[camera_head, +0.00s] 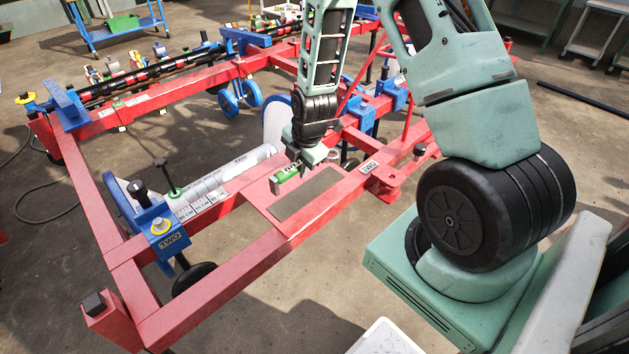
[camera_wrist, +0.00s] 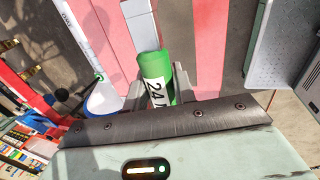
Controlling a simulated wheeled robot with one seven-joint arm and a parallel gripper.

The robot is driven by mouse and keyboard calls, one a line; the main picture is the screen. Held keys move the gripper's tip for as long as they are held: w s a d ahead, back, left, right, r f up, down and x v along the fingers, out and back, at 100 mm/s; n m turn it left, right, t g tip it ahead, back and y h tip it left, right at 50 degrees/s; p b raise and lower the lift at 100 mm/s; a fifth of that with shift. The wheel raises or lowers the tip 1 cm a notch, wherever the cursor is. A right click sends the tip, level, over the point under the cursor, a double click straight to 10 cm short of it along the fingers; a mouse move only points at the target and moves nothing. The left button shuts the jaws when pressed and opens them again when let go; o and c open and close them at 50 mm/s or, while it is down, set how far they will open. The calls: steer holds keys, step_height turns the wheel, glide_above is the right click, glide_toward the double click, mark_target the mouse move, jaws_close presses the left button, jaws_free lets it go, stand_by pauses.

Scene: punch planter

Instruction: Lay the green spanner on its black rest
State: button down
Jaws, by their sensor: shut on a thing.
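The green spanner (camera_head: 286,178), with a white label, is at my gripper (camera_head: 302,167) above the red frame. In the wrist view the green spanner (camera_wrist: 170,72) shows a "24" label and sits between my two fingers (camera_wrist: 158,94), which are shut on it. A pale grey strip (camera_wrist: 141,30) runs beyond its green end; I cannot tell if it is part of the spanner. The black rest appears as a flat dark pad (camera_head: 306,196) on the frame, just right of and below the spanner. I cannot tell whether the spanner touches the frame.
The red frame (camera_head: 215,269) carries a white printed roller (camera_head: 215,183) at left and blue brackets (camera_head: 160,232). A black-topped post (camera_head: 165,172) stands by the roller. A red upright structure (camera_head: 410,90) rises behind right. The dark pad is clear.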

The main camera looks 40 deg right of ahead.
steer(key=shift+f, duration=3.6)
steer(key=c, duration=1.1)
jaws_free()
steer(key=shift+c, duration=0.2)
steer(key=shift+f+b, duration=0.2)
steer(key=shift+b, duration=0.15)
steer(key=p+v, duration=0.2)
steer(key=v, duration=1.5)
steer(key=s+a+r+m+g, duration=0.1)
steer(key=s+a+r+m, duration=0.25)
steer(key=a, duration=0.45)
steer(key=s+a+r+m, duration=0.2)
steer(key=s+a+r, duration=0.15)
steer(key=a, duration=0.45)
steer(key=s+a+r+m+g, duration=0.2)
steer(key=s+a+r+m, duration=0.35)
steer(key=s+a, duration=0.55)
step_height(320, 180, up, 8)
steer(key=s+d+p, duration=0.1)
steer(key=s+p, duration=0.1)
steer(key=p, duration=0.5)
steer(key=shift+d, duration=0.35)
